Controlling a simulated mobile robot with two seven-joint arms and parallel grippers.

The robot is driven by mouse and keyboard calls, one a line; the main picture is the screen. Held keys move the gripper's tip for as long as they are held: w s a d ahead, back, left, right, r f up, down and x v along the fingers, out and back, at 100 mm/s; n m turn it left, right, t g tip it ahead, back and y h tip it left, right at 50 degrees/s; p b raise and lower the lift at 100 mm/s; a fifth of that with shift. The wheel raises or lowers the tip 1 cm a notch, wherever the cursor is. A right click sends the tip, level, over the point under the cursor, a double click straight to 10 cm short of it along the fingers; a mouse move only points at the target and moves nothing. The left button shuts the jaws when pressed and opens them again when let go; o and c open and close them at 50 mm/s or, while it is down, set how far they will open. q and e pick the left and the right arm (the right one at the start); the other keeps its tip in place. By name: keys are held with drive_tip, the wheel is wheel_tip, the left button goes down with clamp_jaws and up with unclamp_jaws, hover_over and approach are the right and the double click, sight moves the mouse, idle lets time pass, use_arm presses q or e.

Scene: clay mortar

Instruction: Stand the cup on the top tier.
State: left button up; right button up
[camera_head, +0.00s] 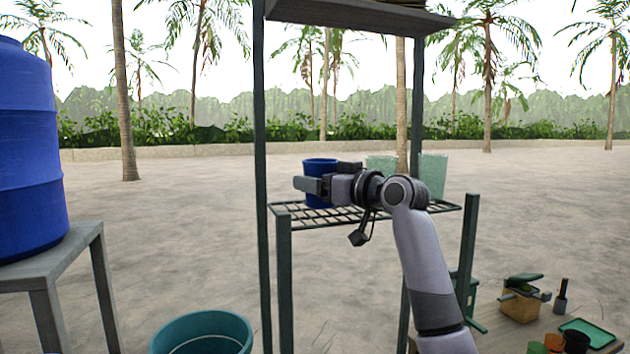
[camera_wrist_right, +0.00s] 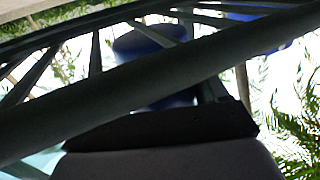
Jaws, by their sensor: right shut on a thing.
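A dark blue cup (camera_head: 321,168) is upright at the wire rack tier (camera_head: 345,214) of the stand in the head view. My right gripper (camera_head: 320,184) reaches to it from the right and is shut on it, with the fingers at the cup's side. I cannot tell whether the cup's base touches the wires. In the right wrist view, a blue shape (camera_wrist_right: 150,45), likely the cup, shows behind dark bars, partly hidden. My left gripper is not in view.
Pale green cups (camera_head: 433,176) stand at the rack's right end. Posts (camera_head: 262,120) and an upper board (camera_head: 355,14) frame the stand. A blue barrel (camera_head: 28,150) is at left, a teal bucket (camera_head: 205,330) below. A low table (camera_head: 520,335) with small items is at lower right.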

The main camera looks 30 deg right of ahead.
drive_tip(key=shift+w+a+r, duration=0.1)
drive_tip(key=shift+w+a, duration=0.05)
drive_tip(key=shift+w, duration=0.5)
drive_tip(key=shift+w+f, duration=0.1)
drive_tip(key=shift+f, duration=0.3)
drive_tip(key=shift+f, duration=0.15)
drive_tip(key=o, duration=1.1)
drive_tip(key=shift+c, duration=0.2)
